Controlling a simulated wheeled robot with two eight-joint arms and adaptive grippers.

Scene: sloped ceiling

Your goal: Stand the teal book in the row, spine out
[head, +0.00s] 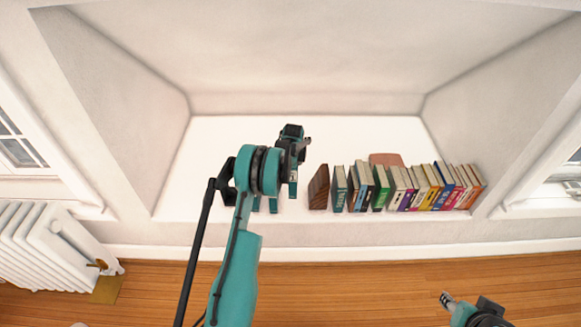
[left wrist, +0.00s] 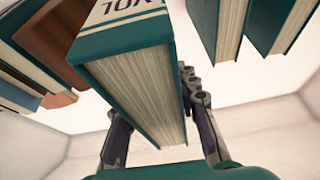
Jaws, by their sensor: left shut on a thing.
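The teal book (left wrist: 125,45) is between the two fingers of my left gripper (left wrist: 160,115), shut on it. In the left wrist view, its cover shows part of the letters "VOL" and its cream page edges face the camera. In the head view my left gripper (head: 293,165) is over the white alcove shelf, left of the row; the arm hides much of the book. The row of books (head: 405,190) stands on the shelf, several leaning. My right gripper (head: 447,299) is low over the floor side, too small to tell its jaws.
A dark brown wooden block (head: 318,187) stands at the row's left end. Two more teal books (left wrist: 232,25) are at the upper right in the left wrist view. A flat brown piece (head: 386,159) lies behind the row.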

